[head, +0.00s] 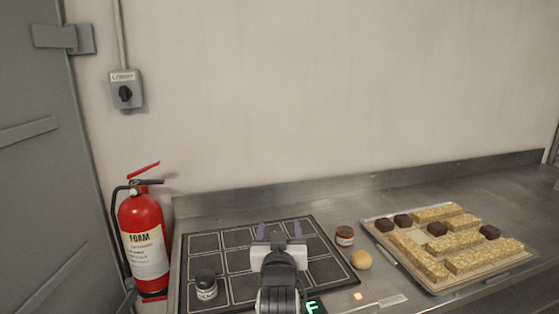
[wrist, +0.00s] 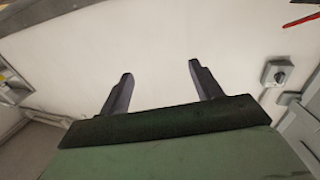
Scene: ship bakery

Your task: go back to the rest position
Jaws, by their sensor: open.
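My gripper (head: 279,230) is open and empty in the head view, raised in front of the dark gridded mat (head: 207,242) on the steel counter. Its fingers point away toward the wall. In the wrist view the two fingers of my gripper (wrist: 158,82) stand wide apart with only the pale wall behind them. My arm hides part of the mat's middle and front.
A dark-lidded jar (head: 206,286) stands on the mat's left. A tray (head: 437,289) of bars and dark cubes lies right. A fire extinguisher (head: 143,235) stands left.

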